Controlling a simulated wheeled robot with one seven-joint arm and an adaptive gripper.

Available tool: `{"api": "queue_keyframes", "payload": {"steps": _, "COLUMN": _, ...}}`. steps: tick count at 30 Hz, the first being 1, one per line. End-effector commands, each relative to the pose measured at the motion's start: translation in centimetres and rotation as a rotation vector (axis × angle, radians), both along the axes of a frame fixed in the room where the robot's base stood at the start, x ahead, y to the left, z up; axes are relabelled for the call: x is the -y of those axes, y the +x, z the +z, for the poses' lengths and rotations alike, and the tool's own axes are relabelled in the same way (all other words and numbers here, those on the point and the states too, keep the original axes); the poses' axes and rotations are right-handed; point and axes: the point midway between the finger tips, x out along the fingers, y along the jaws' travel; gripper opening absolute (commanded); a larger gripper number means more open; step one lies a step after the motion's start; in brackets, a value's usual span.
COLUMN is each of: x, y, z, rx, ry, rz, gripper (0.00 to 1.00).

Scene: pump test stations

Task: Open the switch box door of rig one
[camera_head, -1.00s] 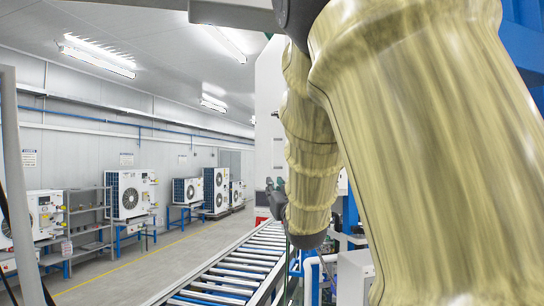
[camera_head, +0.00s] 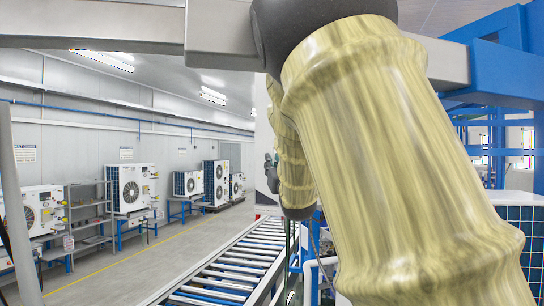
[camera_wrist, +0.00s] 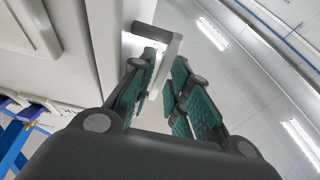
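A pale switch box or cabinet (camera_head: 262,135) stands behind my arm in the head view, mostly hidden. In the wrist view its pale panel (camera_wrist: 108,45) fills the upper left. A light grey handle (camera_wrist: 172,50) with a dark upper end stands out from the panel. My gripper (camera_wrist: 164,78) has green-padded fingers, spread apart, with the lower part of the handle between them. I cannot tell whether either pad touches it. In the head view my gripper (camera_head: 271,172) is small and dark beside the cabinet. The door's edge and hinge are not clear.
A roller conveyor (camera_head: 235,265) runs along the floor below my arm. Fan units (camera_head: 130,188) and a shelf (camera_head: 88,215) line the left wall. Blue framework (camera_head: 505,60) stands at the right.

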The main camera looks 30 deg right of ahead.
Motion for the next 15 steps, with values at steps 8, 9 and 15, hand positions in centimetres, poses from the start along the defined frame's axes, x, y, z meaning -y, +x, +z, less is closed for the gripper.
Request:
{"api": "queue_keyframes", "payload": {"steps": 8, "x": 0.5, "y": 1.5, "z": 0.6, "rx": -0.002, "ry": 0.001, "rz": 0.0, "gripper": 0.18}}
{"api": "queue_keyframes", "payload": {"steps": 9, "x": 0.5, "y": 1.5, "z": 0.6, "rx": -0.002, "ry": 0.001, "rz": 0.0, "gripper": 0.18}}
{"api": "queue_keyframes", "payload": {"steps": 15, "x": 0.5, "y": 1.6, "z": 0.5, "rx": -0.002, "ry": 0.001, "rz": 0.0, "gripper": 0.18}}
